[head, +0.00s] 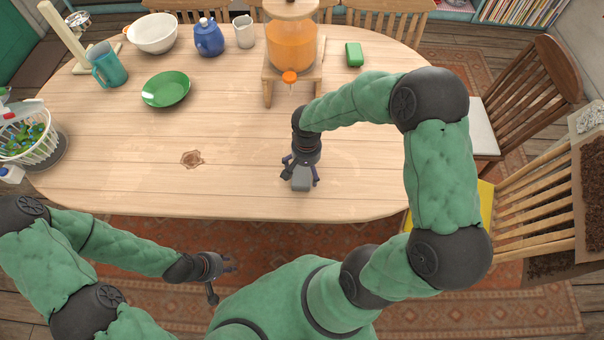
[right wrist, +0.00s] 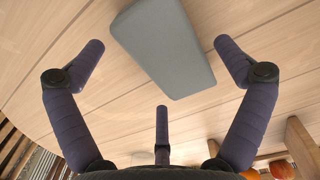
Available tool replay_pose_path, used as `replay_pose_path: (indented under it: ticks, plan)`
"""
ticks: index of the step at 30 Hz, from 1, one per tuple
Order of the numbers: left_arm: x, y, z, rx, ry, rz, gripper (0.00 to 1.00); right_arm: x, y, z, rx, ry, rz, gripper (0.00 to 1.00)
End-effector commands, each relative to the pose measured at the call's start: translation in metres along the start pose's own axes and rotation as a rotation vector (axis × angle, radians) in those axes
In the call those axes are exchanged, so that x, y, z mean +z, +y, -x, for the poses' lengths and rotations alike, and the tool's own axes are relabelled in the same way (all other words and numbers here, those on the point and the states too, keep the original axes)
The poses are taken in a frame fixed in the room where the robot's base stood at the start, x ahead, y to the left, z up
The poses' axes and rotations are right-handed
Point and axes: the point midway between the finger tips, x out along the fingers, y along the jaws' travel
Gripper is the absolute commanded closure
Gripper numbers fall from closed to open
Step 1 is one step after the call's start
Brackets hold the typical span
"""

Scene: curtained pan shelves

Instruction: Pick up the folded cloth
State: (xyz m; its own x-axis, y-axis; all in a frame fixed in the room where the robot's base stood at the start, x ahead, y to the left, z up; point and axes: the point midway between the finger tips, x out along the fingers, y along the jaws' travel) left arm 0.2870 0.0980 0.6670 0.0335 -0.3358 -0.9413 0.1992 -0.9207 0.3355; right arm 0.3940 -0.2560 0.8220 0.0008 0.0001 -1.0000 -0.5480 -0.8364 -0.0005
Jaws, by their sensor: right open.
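The folded cloth (right wrist: 162,45) is a flat grey-blue block lying on the wooden table. In the head view the cloth (head: 301,183) shows as a grey patch near the table's front edge, partly hidden by my right gripper (head: 301,173). In the right wrist view my right gripper (right wrist: 160,60) is open, its fingers spread to either side of the cloth and a third below it. No finger appears to touch the cloth. My left gripper (head: 221,280) is empty, with its fingers apart, in front of the table over the rug.
An orange drink dispenser (head: 290,50) on a wooden stand is behind my right gripper. A green plate (head: 166,89), blue teapot (head: 208,38), white bowl (head: 152,33) and green box (head: 354,54) stand further back.

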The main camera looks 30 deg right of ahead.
Motion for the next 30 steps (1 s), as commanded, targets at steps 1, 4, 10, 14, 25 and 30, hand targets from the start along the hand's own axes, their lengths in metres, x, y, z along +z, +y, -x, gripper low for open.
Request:
replay_pose_path:
  ticks: [1, 4, 10, 14, 25, 30]
  plan:
    - [0.0, -0.002, -0.005, 0.0, 0.0, 0.0, 0.69, 0.001, 0.001, -0.011, 0.002, -0.003, 0.0, 0.0]
    - [0.0, -0.003, -0.008, 0.0, 0.0, 0.0, 0.69, 0.001, 0.0, -0.02, 0.001, -0.002, -0.001, 0.0]
    - [0.0, -0.002, -0.007, 0.0, 0.0, 0.0, 0.69, 0.0, 0.0, -0.02, 0.0, -0.001, -0.001, 0.0]
    - [0.0, -0.002, -0.007, 0.0, 0.0, 0.0, 0.69, 0.0, 0.0, -0.02, 0.0, -0.001, 0.0, 0.25]
    - [0.0, -0.002, -0.007, 0.0, 0.0, 0.0, 0.69, 0.001, 0.0, -0.021, 0.001, -0.002, 0.0, 0.51]
    - [0.0, -0.002, -0.005, 0.0, 0.0, 0.0, 0.69, 0.001, 0.0, -0.018, 0.001, -0.002, 0.0, 0.51]
